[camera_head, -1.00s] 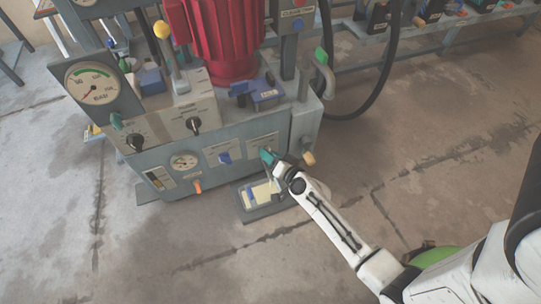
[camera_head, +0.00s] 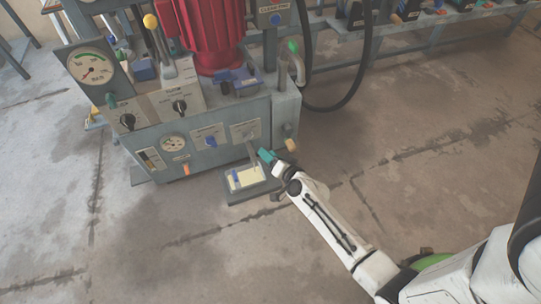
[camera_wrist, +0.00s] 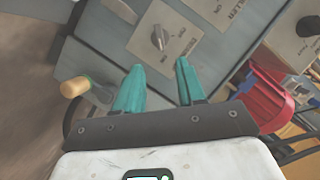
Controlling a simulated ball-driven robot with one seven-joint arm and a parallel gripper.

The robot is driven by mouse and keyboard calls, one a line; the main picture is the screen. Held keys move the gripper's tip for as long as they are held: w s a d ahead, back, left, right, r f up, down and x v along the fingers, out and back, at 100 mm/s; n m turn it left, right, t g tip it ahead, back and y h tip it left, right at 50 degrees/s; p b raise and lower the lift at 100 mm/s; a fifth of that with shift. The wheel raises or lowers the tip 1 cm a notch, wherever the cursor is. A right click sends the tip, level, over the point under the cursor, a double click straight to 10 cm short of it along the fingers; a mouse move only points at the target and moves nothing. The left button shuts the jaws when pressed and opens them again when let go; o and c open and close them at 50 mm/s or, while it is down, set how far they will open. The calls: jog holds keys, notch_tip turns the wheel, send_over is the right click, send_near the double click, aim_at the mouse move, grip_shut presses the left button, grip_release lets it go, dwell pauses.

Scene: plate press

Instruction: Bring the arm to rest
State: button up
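My gripper (camera_head: 266,156) has teal fingers and hangs in front of the lower right of the grey press cabinet (camera_head: 220,160). In the wrist view my gripper (camera_wrist: 157,80) is open, with an empty gap between its fingers. My white arm (camera_head: 325,220) reaches forward from the lower right of the head view.
A wooden-handled crank (camera_head: 290,145) sticks out at the cabinet's right side, close to my gripper. A low tray (camera_head: 262,192) stands on the floor below. A red motor (camera_head: 210,35) tops the press. The concrete floor to the right (camera_head: 430,180) is clear.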

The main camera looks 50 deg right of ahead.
jog(key=shift+s, duration=0.1)
dwell(0.4)
jog(key=s+a+r+n+g+y+p, duration=0.1)
jog(key=s+a+r+n+g+y, duration=0.15)
jog(key=a+n, duration=0.35)
jog(key=s+a+r+n+g+y+p, duration=0.1)
jog(key=s+a+n+g+y, duration=0.2)
jog(key=a, duration=0.4)
jog(key=s+r+n+g+h+p, duration=0.1)
jog(key=s+r+n+g, duration=0.1)
jog(key=s+r+g, duration=0.45)
jog(key=s+r+n+g+h+p, duration=0.1)
jog(key=s+r+n, duration=0.15)
jog(key=s, duration=0.65)
notch_tip(320, 180, up, 37)
jog(key=p, duration=3.7)
jog(key=shift+w+a+r+m+y, duration=0.15)
jog(key=shift+a+r+m+y, duration=0.05)
jog(key=shift+a+m+y, duration=0.15)
